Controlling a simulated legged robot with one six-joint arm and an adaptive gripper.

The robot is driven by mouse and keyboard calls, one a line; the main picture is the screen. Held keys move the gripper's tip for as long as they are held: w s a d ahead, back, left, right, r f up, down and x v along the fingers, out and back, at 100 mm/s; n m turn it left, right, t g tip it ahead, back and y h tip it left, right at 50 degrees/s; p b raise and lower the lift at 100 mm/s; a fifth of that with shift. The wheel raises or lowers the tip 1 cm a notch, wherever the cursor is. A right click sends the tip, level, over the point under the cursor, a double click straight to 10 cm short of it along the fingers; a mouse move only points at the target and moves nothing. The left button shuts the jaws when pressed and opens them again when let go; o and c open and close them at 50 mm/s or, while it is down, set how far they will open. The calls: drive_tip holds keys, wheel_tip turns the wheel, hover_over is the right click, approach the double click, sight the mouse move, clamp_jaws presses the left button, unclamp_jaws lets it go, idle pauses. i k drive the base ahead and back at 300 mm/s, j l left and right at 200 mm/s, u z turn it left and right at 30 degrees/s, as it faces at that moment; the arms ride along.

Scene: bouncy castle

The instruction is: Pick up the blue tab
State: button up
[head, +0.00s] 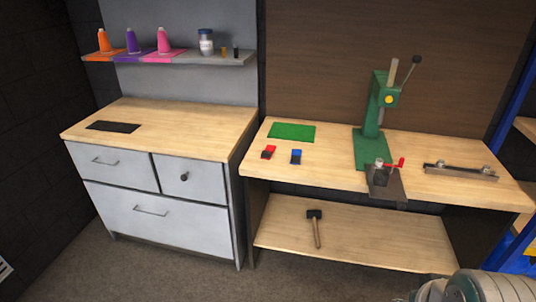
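The blue tab (296,153) lies on the wooden workbench top, near its front edge and left of the middle. Its front end is dark. A similar red tab (269,150) lies a little to its left, apart from it. My gripper is not in the head view. Grey rounded parts at the bottom right corner look like my own arm.
The workbench (330,173) also holds a green mat (292,132), a green press (372,120), a dark vise (384,180) with a red handle, and a metal bar (460,171). A mallet (315,225) lies on the lower shelf. A drawer cabinet (165,130) stands left.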

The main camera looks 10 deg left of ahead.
sight(296, 156)
drive_tip(key=i+j, duration=0.35)
drive_tip(key=i, duration=0.15)
drive_tip(key=i+j, duration=0.3)
drive_tip(key=i, duration=0.2)
drive_tip(key=i+j, duration=0.35)
drive_tip(key=i, duration=0.15)
drive_tip(key=i+j, duration=0.35)
drive_tip(key=i, duration=0.15)
